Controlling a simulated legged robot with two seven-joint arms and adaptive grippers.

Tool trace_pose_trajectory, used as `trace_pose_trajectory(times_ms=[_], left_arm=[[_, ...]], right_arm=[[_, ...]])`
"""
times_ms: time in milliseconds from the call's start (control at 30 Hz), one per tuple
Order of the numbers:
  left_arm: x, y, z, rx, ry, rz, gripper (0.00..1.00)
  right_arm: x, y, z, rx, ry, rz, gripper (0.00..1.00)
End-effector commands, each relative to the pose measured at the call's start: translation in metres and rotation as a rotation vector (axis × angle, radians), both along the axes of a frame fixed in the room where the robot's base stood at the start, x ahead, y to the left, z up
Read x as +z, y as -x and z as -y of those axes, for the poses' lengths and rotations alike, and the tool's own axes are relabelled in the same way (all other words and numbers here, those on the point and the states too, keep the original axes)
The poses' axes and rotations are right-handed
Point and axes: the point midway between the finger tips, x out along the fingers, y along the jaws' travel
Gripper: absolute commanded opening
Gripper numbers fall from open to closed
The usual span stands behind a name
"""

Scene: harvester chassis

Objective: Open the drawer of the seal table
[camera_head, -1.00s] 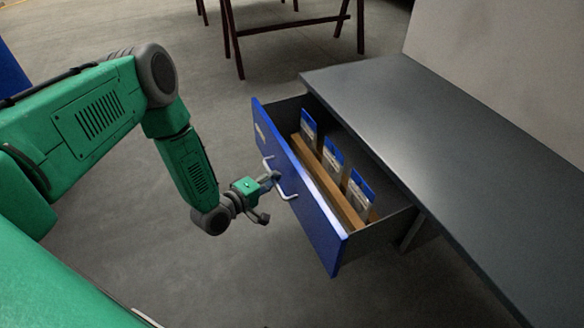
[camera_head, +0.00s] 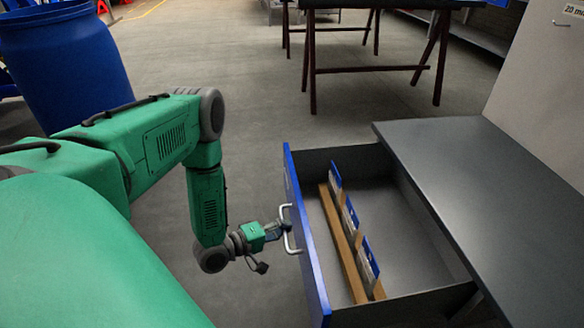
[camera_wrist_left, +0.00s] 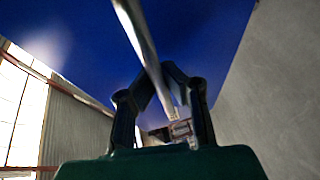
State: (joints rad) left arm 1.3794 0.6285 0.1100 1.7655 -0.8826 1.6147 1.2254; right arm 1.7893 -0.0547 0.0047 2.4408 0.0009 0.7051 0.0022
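The seal table's drawer stands far out, with its blue front (camera_head: 305,240) at the left of its grey interior. A pale bar handle (camera_head: 289,228) is on this front. My left gripper (camera_head: 272,246) is at the handle, its fingers spread apart, one close against the bar. In the left wrist view, the handle bar (camera_wrist_left: 148,50) runs down between the two dark fingers (camera_wrist_left: 160,100), in front of the blue drawer front (camera_wrist_left: 80,25). Firm contact cannot be told. My right gripper is in neither view.
The drawer holds a wooden strip (camera_head: 340,240) and several blue-and-white packets (camera_head: 350,218). The grey tabletop (camera_head: 470,170) lies to the right. A blue barrel (camera_head: 65,70) stands at the back left, dark trestle legs (camera_head: 310,60) at the back. The floor left of the drawer is clear.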

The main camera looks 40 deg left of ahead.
Motion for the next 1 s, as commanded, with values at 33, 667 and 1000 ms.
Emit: trace_pose_trajectory(times_ms=[33, 667, 1000], left_arm=[[-0.001, 0.001, -0.004, 0.007, -0.006, -0.003, 0.00], [0.000, 0.001, -0.003, 0.004, -0.003, -0.001, 0.31], [0.003, 0.021, -0.007, 0.004, -0.001, -0.002, 0.31]], right_arm=[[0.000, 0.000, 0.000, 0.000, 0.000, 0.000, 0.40], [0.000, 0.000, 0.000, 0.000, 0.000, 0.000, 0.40], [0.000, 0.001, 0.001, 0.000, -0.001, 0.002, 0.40]])
